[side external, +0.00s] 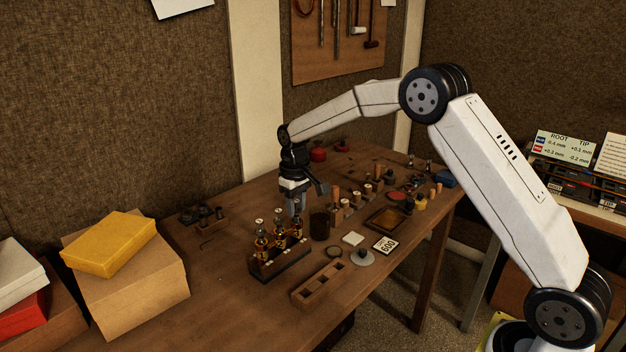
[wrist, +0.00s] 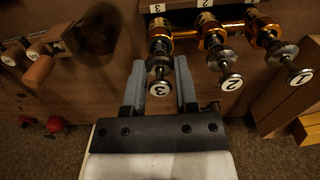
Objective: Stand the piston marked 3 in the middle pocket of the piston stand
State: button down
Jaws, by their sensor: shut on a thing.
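The piston marked 3 (wrist: 160,70) has a round white cap with the number and a thin stem above a brass collar. It stands at the end of a dark block (side external: 282,265) with brass casings, beside the pistons marked 2 (wrist: 222,65) and 1 (wrist: 285,60). My gripper (wrist: 160,68) comes down from above with a finger on each side of piston 3 and is shut on it. In the side view my gripper (side external: 297,205) is over the block's right end. The wooden piston stand (side external: 320,284), with several square pockets that look empty, lies in front of the block.
A dark cup (side external: 320,225) stands close to the right of my gripper. A white card marked 600 (side external: 385,244), a grey disc (side external: 362,257) and a wooden tray (side external: 387,218) lie to the right. Cardboard boxes (side external: 125,270) are at the left. The table's front left is clear.

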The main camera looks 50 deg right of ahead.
jog(key=shift+r, duration=3.85)
jog(key=shift+s+a, duration=0.1)
jog(key=s+a, duration=0.2)
jog(key=s, duration=0.4)
jog(key=s+a+f, duration=0.1)
jog(key=s+a, duration=0.2)
jog(key=s, duration=0.4)
jog(key=shift+s+a+f, duration=0.15)
jog(key=shift+a+f, duration=0.05)
jog(key=shift+f, duration=0.1)
jog(key=shift+f, duration=0.15)
jog(key=shift+f, duration=2.2)
